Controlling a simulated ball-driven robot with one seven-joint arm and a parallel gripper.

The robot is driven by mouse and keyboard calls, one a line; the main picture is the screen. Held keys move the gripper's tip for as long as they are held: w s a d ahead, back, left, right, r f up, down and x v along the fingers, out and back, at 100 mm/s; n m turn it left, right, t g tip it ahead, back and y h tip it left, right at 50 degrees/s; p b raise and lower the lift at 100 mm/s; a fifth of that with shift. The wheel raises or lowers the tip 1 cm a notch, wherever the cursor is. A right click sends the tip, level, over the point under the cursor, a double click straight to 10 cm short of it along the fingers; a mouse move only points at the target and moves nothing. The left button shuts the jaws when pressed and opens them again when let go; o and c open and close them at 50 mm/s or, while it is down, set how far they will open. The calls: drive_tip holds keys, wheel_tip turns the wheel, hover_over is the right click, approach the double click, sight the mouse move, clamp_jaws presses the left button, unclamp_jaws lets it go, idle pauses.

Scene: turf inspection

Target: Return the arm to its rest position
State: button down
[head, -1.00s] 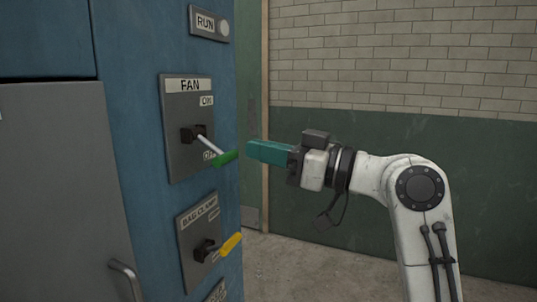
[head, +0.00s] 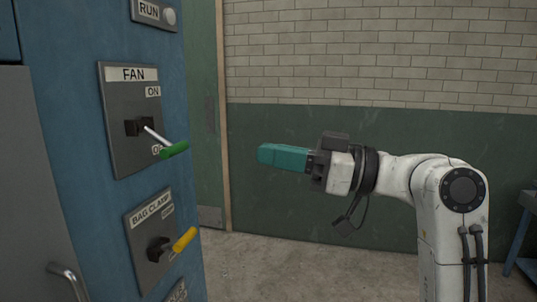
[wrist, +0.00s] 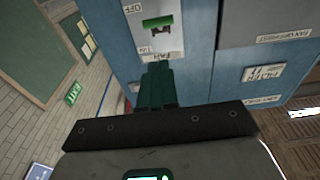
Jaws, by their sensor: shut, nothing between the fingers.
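My gripper (head: 262,155) has teal fingers and is shut and empty. In the head view it points left toward the blue cabinet, with a clear gap between its tips and the green-handled FAN lever (head: 172,150). My white arm reaches in from the lower right, bent at the elbow. In the wrist view the gripper fingers (wrist: 156,75) lie together, and the green lever handle (wrist: 158,22) shows beyond them on its plate.
The blue cabinet (head: 75,190) fills the left. A yellow-handled BAG CLAMP lever (head: 184,240) juts out below the FAN lever. A metal door handle (head: 68,280) is lower left. A blue-legged piece (head: 520,232) stands at the right edge. Open concrete floor (head: 290,265) lies between.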

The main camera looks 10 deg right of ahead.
drive_tip(key=s+d+f+m+h+p, duration=0.1)
drive_tip(key=s+d+f+m+h, duration=0.15)
drive_tip(key=f, duration=0.85)
drive_tip(key=s+d+f+m+t+h, duration=0.1)
drive_tip(key=d+f+m+h, duration=0.25)
drive_tip(key=f, duration=0.85)
drive_tip(key=s+d+f+m+h+p, duration=0.15)
drive_tip(key=f+m+h, duration=0.25)
drive_tip(key=f, duration=0.7)
drive_tip(key=s+d+f+m+g+h, duration=0.2)
drive_tip(key=s+d+f+h, duration=0.3)
drive_tip(key=s+f, duration=0.7)
drive_tip(key=s+d+f+m+g+h, duration=0.1)
drive_tip(key=s+d, duration=0.3)
drive_tip(key=s, duration=0.5)
drive_tip(key=s+d+f+m+g+h+p, duration=0.1)
drive_tip(key=s+d+f+g+h, duration=0.1)
drive_tip(key=s, duration=0.7)
drive_tip(key=d+f+g, duration=0.1)
drive_tip(key=d+f, duration=0.1)
drive_tip(key=d, duration=0.1)
drive_tip(key=shift+f+g, duration=0.2)
drive_tip(key=shift+g, duration=0.1)
